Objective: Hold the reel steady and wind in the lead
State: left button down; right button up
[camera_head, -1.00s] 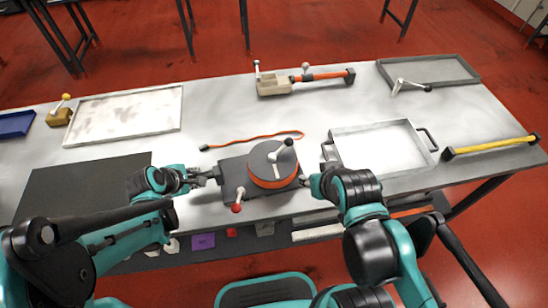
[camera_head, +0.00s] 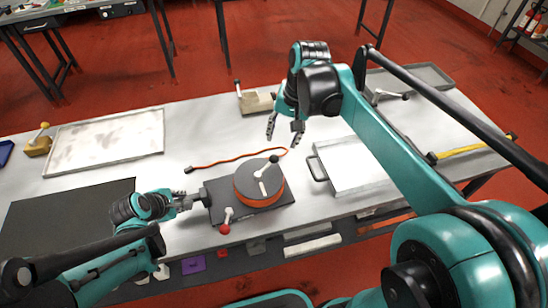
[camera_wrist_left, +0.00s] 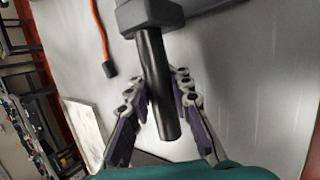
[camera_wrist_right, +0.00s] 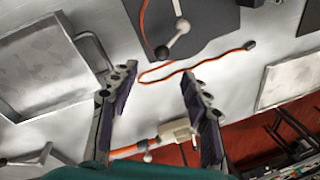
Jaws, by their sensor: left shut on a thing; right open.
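A crank (camera_head: 263,182) with a black knob is on top, and a red-knobbed lever (camera_head: 226,215) is at the front left. My left gripper (camera_head: 190,198) is shut on the reel's black handle (camera_wrist_left: 155,75) at its left side. The loose orange lead (camera_head: 225,160) lies wavy behind the reel, ending in a dark plug (camera_head: 189,170). My right gripper (camera_head: 285,128) is open and empty above the table behind the reel; its wrist view shows the lead (camera_wrist_right: 190,70) beyond the fingers.
A beige block device (camera_head: 258,103) is behind. A flat white tray (camera_head: 110,145) and dark mat (camera_head: 60,225) are at left. A yellow bar (camera_head: 460,149) lies at right.

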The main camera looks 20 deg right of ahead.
aim_at(274, 158)
jog(key=f, duration=0.4)
jog(key=w+a+f, duration=0.1)
jog(key=f, duration=0.3)
jog(key=w+a+f, duration=0.1)
jog(key=f, duration=0.3)
jog(key=shift+w, duration=0.15)
jog(key=shift+r, duration=0.1)
grip_shut()
